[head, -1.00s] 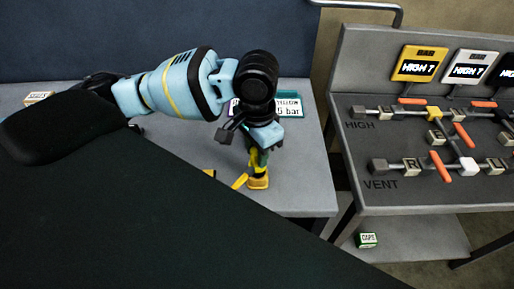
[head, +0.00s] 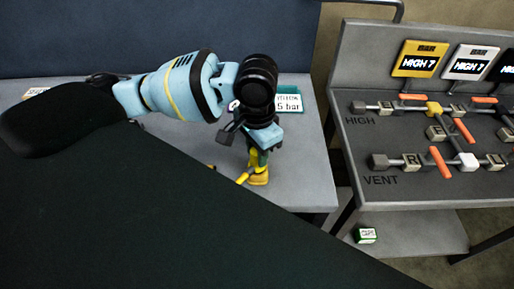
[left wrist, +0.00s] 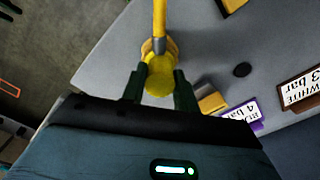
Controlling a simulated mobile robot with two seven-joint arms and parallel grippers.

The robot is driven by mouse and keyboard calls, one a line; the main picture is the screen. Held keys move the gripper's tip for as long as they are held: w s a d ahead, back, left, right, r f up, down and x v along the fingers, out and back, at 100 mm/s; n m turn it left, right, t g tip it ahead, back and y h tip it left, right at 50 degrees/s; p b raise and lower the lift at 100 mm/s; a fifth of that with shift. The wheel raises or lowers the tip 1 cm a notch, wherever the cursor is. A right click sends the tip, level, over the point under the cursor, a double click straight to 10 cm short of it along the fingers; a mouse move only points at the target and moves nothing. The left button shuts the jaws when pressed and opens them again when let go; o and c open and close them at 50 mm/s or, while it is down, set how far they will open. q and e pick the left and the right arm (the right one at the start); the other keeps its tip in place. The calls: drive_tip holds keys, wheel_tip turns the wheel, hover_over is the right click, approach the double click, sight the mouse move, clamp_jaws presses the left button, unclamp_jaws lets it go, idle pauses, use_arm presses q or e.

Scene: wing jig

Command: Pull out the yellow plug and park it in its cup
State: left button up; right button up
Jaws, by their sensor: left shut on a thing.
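The yellow plug (left wrist: 160,82) sits between the two dark fingers of my left gripper (left wrist: 158,92) in the left wrist view. My left gripper is shut on it. A yellow hose or stem (left wrist: 159,20) runs away from it toward the top of that view. In the head view my left gripper (head: 257,153) points down at the bench's right end, with a yellow fitting (head: 258,179) just below its fingers. The wrist hides the plug's top there. I cannot tell whether the plug is seated or free, and I cannot make out its cup. My right gripper is out of view.
A valve panel (head: 440,190) with gauges stands to the right, across a gap. A green-and-white box (head: 365,235) lies on its lower shelf. A yellow block (left wrist: 211,101) lies near the gripper.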

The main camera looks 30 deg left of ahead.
use_arm(q)
drive_tip(key=o, duration=1)
drive_tip(key=shift+r, duration=3.95)
